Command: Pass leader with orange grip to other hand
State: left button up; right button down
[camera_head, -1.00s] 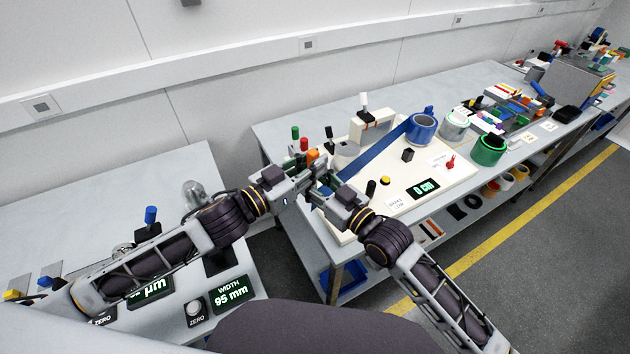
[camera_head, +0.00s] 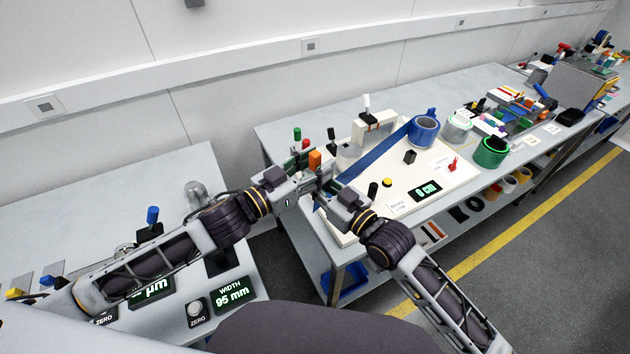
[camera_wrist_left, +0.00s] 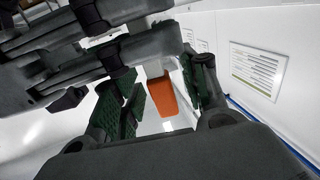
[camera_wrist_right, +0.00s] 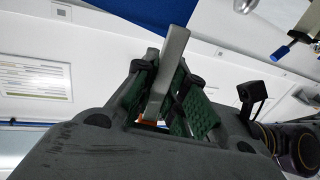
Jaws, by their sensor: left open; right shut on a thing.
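My right gripper (camera_wrist_right: 166,98) is shut on the leader, whose flat grey metal part (camera_wrist_right: 168,70) sticks out between its green pads in the right wrist view. A bit of orange shows at the base there. In the left wrist view, the leader's orange grip (camera_wrist_left: 162,94) lies between the green pads of my left gripper (camera_wrist_left: 158,88), which is open, with a gap visible on both sides. In the head view my left gripper (camera_head: 314,180) and right gripper (camera_head: 331,192) meet fingers to fingers over the bench's near-left corner. The leader is mostly hidden there.
Behind the grippers is a white board with a blue tape strip (camera_head: 375,152), a blue roll (camera_head: 424,130) and a display (camera_head: 425,191). Upright knobs, one green (camera_head: 297,134), stand close by the left gripper. A second bench (camera_head: 90,205) is at left, across a gap.

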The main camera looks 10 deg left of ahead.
pick_arm(q)
jog(key=shift+r, duration=0.1)
jog(key=shift+r, duration=4.9)
jog(key=shift+w, duration=0.1)
